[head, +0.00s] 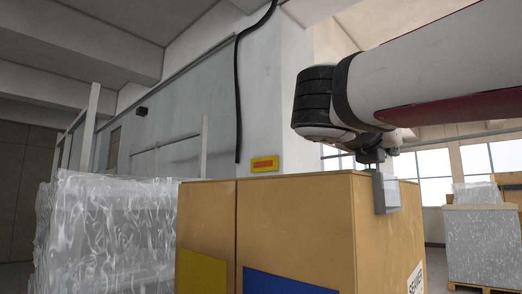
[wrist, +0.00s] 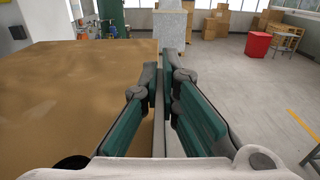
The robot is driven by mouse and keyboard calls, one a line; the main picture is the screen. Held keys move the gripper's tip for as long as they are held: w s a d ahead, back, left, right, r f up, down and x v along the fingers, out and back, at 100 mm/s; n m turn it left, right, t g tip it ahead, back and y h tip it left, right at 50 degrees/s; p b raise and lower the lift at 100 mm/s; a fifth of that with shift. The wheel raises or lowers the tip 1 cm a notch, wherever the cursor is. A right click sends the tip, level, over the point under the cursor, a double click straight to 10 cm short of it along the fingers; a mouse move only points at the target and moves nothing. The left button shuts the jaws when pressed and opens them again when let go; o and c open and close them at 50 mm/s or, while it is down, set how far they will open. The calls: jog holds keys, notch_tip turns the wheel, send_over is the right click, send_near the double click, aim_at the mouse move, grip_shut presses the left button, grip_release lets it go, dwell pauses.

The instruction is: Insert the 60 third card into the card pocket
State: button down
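No number or face of a 60 third card can be read.
The cabinet's flat top (wrist: 75,95) fills the left of the wrist view. A wrapped pallet load (head: 105,235) stands left of the cabinet, another (head: 485,240) at the far right. A red bin (wrist: 257,45) stands on open floor to the right.

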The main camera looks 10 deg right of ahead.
jog(key=shift+f+b, duration=0.3)
jog(key=shift+f, duration=0.35)
jog(key=c, duration=1.7)
grip_release()
jog(key=v, duration=1.2)
